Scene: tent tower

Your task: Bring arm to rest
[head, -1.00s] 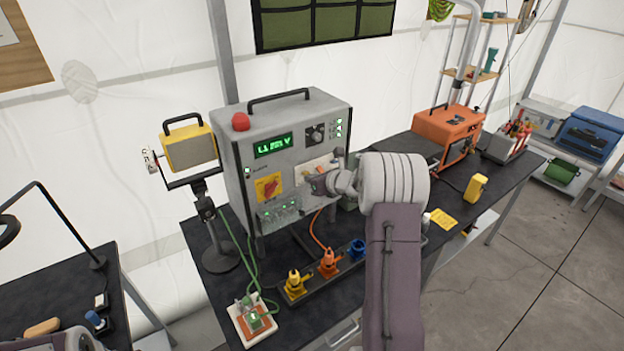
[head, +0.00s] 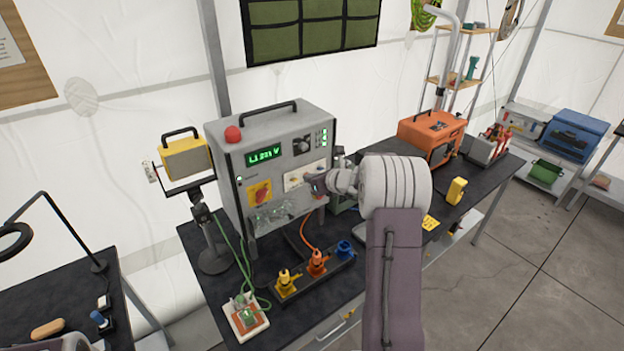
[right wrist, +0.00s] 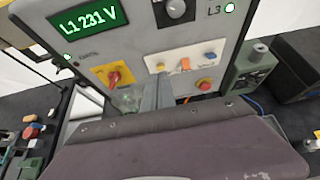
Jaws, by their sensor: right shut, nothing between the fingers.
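My right gripper (head: 314,184) is shut and empty in front of the grey control cabinet (head: 229,195), by the right end of its white switch panel (head: 293,180). Its narrow fingers (right wrist: 164,92) show in the right wrist view, below an orange switch (right wrist: 185,64) and left of a red button (right wrist: 206,85); I cannot tell whether they touch the panel. The cabinet's green display (right wrist: 88,22) reads L1 231 V. A red rotary switch on a yellow plate (head: 260,193) is left of the gripper. My left gripper is not in view.
A socket strip with yellow, orange and blue plugs (head: 316,262) lies on the black bench in front of the cabinet. A yellow lamp (head: 185,158) stands left, an orange machine (head: 428,140) right. Open floor (head: 540,270) lies at right.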

